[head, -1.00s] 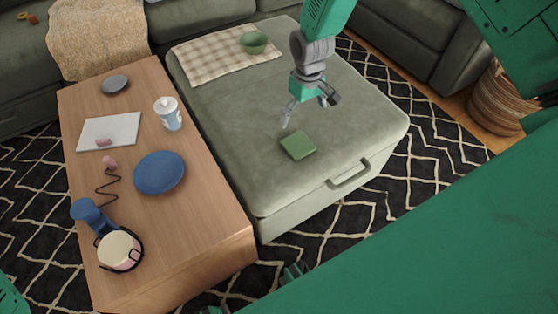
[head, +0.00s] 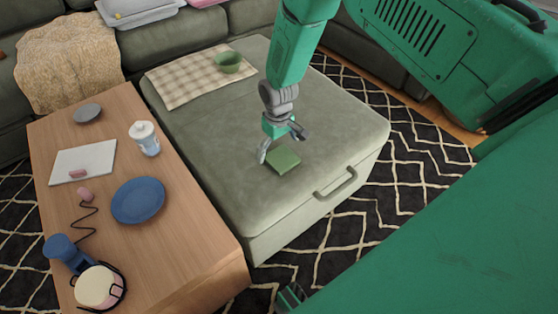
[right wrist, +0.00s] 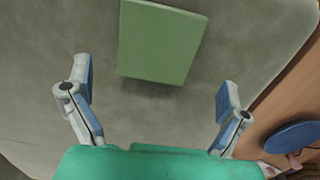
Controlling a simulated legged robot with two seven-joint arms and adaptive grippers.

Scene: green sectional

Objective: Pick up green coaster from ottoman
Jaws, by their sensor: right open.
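The green coaster (head: 283,161) is square and lies flat on the grey-green ottoman (head: 220,135), near its front edge. My right gripper (head: 283,152) is open and empty, just above and behind the coaster in the head view. In the right wrist view the coaster (right wrist: 160,42) lies beyond the two spread fingertips (right wrist: 156,95), roughly centred between them and apart from them. My left gripper (head: 291,297) shows only in a small part at the bottom of the head view, and its jaws cannot be made out.
A checked cloth (head: 190,80) and a green bowl (head: 228,62) are at the ottoman's back. The ottoman around the coaster is clear.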

